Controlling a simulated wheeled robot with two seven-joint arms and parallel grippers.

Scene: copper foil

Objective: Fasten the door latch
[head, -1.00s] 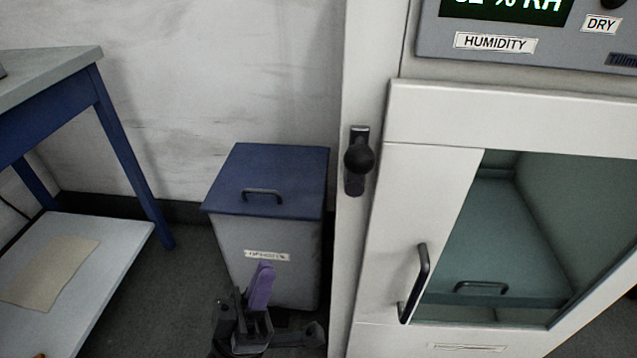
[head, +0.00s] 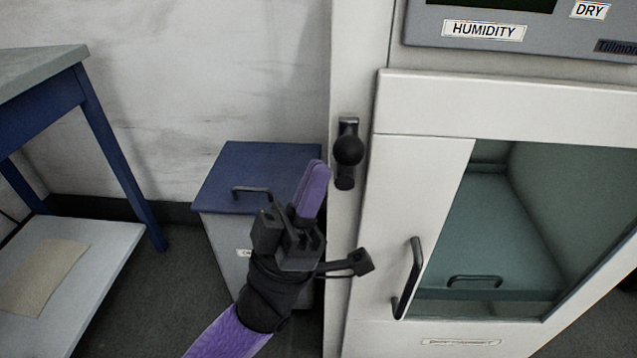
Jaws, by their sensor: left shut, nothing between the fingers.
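The door latch (head: 347,152) is a black plate with a round knob, mounted on the pale frame strip left of the cabinet door. The cabinet door (head: 425,105) is white with a glass window and a black handle (head: 408,279); it looks closed or nearly so, I cannot tell which. My left gripper (head: 313,190) has purple fingers pressed together with nothing between them. It points up, just left of and below the latch knob, apart from it in the picture. My right gripper does not show.
A grey bin with a blue lid (head: 245,165) stands behind my left gripper, left of the cabinet. A blue-legged table (head: 97,135) with a lower shelf (head: 110,255) is at the left. A humidity panel (head: 560,38) sits above the door.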

